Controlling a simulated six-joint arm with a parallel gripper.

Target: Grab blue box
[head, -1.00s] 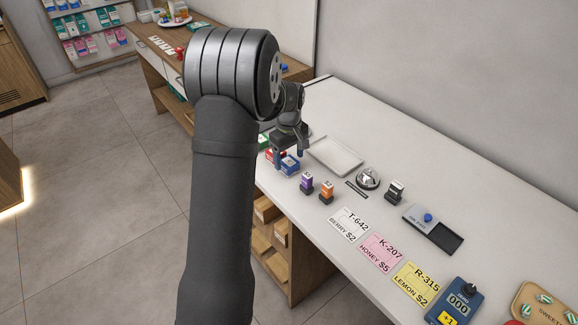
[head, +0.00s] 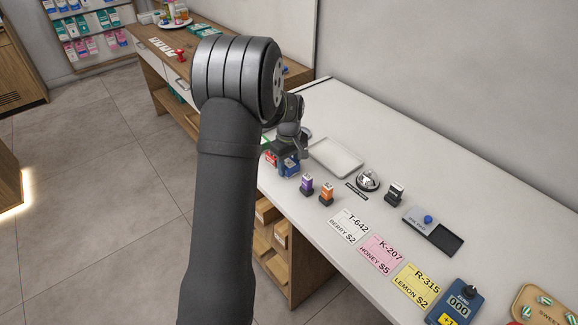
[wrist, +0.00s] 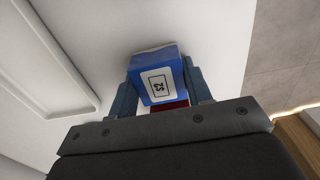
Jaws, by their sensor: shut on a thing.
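The blue box (wrist: 156,64) has a white label reading "$2" and sits between the two fingers of my gripper (wrist: 163,88) in the wrist view. My gripper is shut on it. In the head view the blue box (head: 290,167) is at the left end of the white counter, with my gripper (head: 287,157) over it. I cannot tell whether the box touches the counter. A red box (head: 271,159) is right beside it on the left, and a bit of red also shows below the blue box in the wrist view.
A white tray (head: 336,157) lies right of my gripper. A bell (head: 368,180), several price cards and a blue counter device (head: 456,303) are further right. The back of the counter is clear.

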